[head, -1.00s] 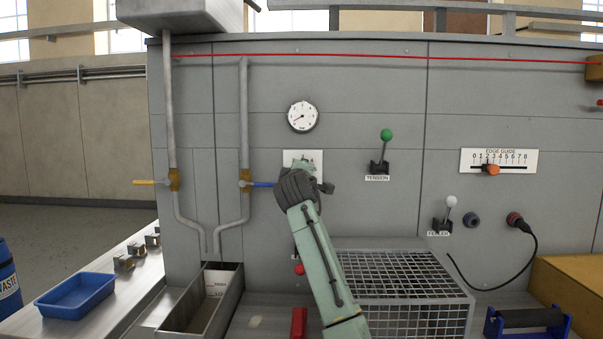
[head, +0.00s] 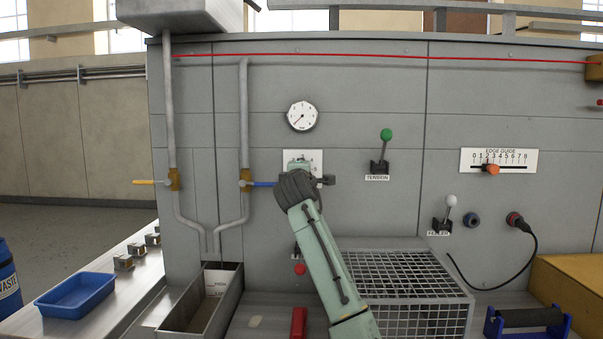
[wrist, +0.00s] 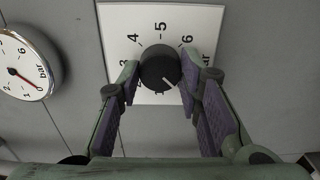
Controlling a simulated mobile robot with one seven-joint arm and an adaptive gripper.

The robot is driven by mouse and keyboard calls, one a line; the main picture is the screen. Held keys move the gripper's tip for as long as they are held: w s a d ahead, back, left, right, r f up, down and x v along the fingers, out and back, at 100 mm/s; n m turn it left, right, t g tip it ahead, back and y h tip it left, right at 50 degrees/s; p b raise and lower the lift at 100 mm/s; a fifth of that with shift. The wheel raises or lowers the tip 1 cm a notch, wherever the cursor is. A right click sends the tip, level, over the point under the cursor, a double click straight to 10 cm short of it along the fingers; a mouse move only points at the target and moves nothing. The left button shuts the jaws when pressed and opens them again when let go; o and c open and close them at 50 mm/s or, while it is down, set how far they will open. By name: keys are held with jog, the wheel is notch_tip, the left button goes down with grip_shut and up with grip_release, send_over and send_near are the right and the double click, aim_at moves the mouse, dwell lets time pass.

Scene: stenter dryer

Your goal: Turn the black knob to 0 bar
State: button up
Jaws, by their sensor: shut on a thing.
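The black knob (wrist: 159,66) sits on a white plate (wrist: 122,30) with printed numbers and "bar" in the wrist view. A pale mark on the knob points to the lower right of that picture, and the number beside it is hard to read. My gripper (wrist: 160,71) has one finger on each side of the knob and is shut on it. In the head view my gripper (head: 302,170) covers the knob and much of the white plate (head: 317,158). The round gauge (head: 302,116) above has its needle to the lower left; it also shows in the wrist view (wrist: 22,50).
A blue-handled valve (head: 262,184) is close left of my gripper. The green-topped tension lever (head: 386,136) is to its right. A wire cage (head: 405,295) stands below right, and a metal trough (head: 200,305) below left.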

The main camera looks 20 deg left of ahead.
jog(key=o, duration=1.2)
jog(key=shift+c, duration=0.2)
jog(key=v, duration=1.2)
